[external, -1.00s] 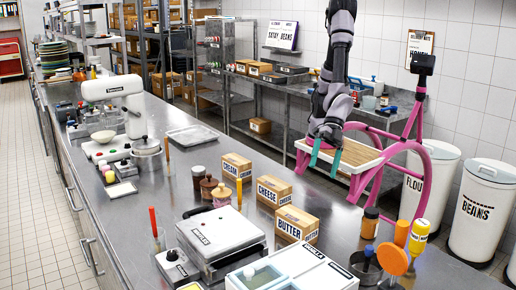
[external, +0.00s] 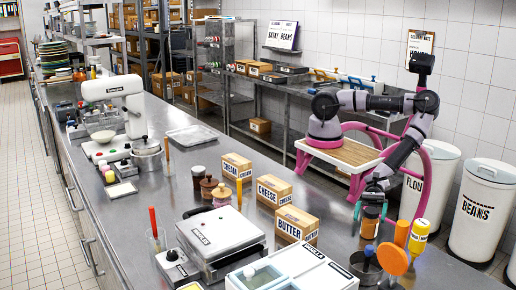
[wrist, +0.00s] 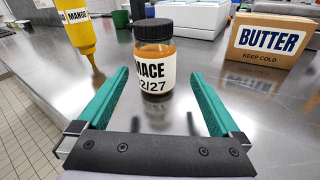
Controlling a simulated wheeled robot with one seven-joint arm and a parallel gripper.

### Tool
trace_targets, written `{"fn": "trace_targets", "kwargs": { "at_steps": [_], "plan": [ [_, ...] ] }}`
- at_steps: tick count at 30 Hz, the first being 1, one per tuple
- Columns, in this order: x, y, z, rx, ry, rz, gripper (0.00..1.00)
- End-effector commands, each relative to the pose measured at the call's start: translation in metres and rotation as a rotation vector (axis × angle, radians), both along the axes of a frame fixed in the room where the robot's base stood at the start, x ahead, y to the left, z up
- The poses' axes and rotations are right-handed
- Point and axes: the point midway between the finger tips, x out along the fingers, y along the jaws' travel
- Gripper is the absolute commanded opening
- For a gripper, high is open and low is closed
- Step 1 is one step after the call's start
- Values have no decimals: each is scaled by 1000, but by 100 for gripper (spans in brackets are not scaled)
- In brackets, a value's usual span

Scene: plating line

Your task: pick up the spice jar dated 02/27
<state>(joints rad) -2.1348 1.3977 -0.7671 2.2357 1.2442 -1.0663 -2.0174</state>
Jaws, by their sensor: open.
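A spice jar (wrist: 155,72) with a dark lid and amber contents stands upright on the steel counter in the wrist view. Its white label reads MACE, with a date ending 2/27; the label's left edge is turned out of sight. The jar also shows in the external view (external: 369,230), near the counter's right edge. My gripper (wrist: 158,85) is open and low, its teal fingers pointing at the jar, one to each side. The jar stands just ahead of the gap, apparently untouched. In the external view my gripper (external: 370,208) partly covers the jar's top.
A BUTTER box (wrist: 268,42) stands right of the jar and a yellow MANGO bottle (wrist: 77,35) to its left. Bare counter lies around the jar.

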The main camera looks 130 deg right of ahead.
Motion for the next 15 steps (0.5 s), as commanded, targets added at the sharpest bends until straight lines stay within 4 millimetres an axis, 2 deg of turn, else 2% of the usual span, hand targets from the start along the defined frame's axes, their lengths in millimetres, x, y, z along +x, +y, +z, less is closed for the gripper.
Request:
{"fn": "trace_targets", "kwargs": {
  "at_steps": [6, 11, 15],
  "plan": [
    [8, 8, 9, -49, -130, 41, 100],
    [11, 12, 13, -57, -161, 51, 100],
    [22, 19, 13, -57, -162, 50, 100]
  ]
}}
